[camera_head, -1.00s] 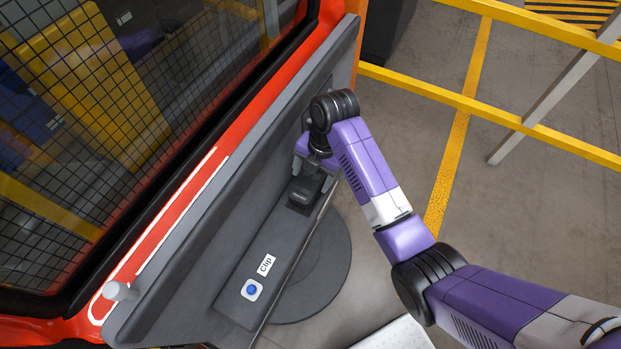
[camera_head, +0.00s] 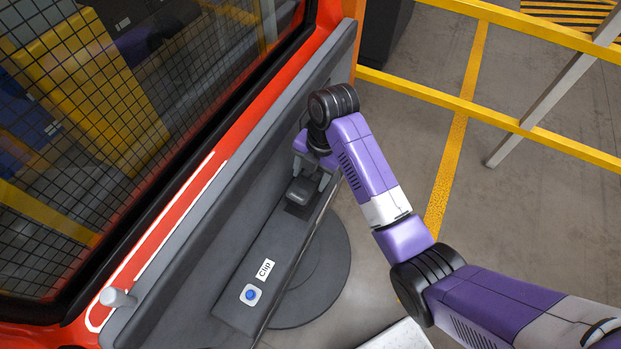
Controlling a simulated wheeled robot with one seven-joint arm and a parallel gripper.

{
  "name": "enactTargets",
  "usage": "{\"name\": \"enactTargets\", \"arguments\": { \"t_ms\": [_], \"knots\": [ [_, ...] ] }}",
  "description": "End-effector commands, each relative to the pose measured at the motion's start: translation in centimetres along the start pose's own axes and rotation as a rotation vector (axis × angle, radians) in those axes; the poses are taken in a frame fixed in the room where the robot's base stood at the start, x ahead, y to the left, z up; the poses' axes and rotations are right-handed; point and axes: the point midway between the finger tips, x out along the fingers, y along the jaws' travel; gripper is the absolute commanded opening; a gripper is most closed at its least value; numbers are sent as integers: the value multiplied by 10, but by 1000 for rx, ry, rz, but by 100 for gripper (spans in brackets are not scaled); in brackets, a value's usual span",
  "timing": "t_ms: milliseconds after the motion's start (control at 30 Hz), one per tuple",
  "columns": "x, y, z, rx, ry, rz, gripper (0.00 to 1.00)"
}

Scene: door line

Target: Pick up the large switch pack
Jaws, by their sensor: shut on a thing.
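The large switch pack (camera_head: 301,190) is a dark grey block near the far end of the grey door panel's ledge. My gripper (camera_head: 314,177) is above it, pointing down, with its fingers shut on the pack's sides. The pack appears lifted slightly, above a darker patch on the ledge. The wrist hides part of the pack's far side.
The ledge (camera_head: 262,240) carries a "Clip" label (camera_head: 265,269) and a blue round button (camera_head: 250,294). An orange frame with a mesh window (camera_head: 80,120) stands at left. A yellow rail (camera_head: 440,100) crosses the floor area at right. A grey peg (camera_head: 117,297) sticks out at lower left.

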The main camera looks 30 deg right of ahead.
Motion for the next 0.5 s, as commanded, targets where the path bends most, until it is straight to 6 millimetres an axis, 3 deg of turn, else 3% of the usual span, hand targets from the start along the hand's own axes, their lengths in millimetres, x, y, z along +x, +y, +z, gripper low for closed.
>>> {"name": "enactTargets", "arguments": {
  "t_ms": [333, 500],
  "knots": [
    [-78, 11, -7, 1, -2, 1, 0],
    [-101, 14, -9, 0, -1, 1, 0]
  ]
}}
